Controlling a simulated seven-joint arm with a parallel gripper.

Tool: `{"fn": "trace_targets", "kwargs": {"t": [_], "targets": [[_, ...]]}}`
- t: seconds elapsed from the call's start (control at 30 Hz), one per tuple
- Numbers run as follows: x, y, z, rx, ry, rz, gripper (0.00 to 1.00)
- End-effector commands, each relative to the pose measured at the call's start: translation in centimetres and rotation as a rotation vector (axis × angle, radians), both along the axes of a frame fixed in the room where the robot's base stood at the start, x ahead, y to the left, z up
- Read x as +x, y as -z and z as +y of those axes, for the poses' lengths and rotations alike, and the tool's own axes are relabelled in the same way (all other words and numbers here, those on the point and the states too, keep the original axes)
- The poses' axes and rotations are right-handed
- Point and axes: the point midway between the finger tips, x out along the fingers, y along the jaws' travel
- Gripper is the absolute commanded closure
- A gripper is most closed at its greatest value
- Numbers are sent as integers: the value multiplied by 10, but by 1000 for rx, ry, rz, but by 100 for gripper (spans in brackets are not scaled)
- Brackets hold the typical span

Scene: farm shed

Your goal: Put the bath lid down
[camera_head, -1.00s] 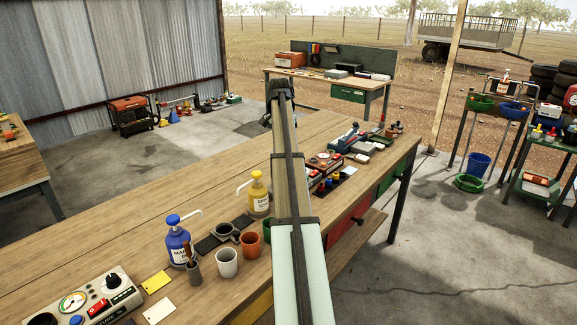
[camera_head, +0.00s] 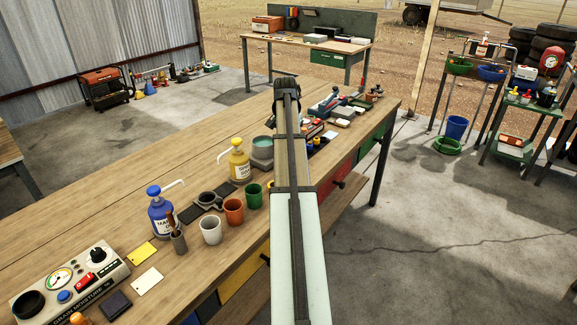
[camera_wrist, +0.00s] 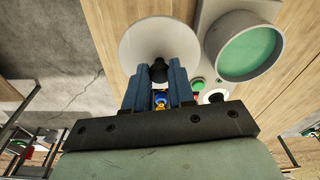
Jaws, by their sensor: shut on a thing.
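My gripper (camera_wrist: 159,85) shows in the wrist view, its blue fingers shut on the black knob (camera_wrist: 158,70) of the bath lid. The lid (camera_wrist: 135,42) is a pale grey round disc below the fingers. It is beside the bath (camera_wrist: 210,18), a grey body with a round opening of green liquid, and overlaps the bench edge in the picture. I cannot tell whether the lid touches anything. In the head view the bath (camera_head: 262,163) stands uncovered on the bench left of my arm; my arm hides the gripper and lid there.
The wooden bench (camera_head: 130,205) carries a yellow pump bottle (camera_head: 239,165), a blue pump bottle (camera_head: 160,218), several cups, a grain moisture meter (camera_head: 70,290) and cards. Boxes and tools crowd its far end beyond my arm. The bench's left side has clear wood.

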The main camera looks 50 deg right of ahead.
Motion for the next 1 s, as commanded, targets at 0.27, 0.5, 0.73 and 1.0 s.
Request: {"fn": "trace_targets", "kwargs": {"t": [0.27, 0.5, 0.73, 1.0], "targets": [[-1, 44, 1, 2, 0, 1, 100], [-1, 61, 1, 2, 1, 1, 100], [0, 87, 1, 2, 1, 1, 100], [0, 88, 0, 0, 1, 1, 100]]}}
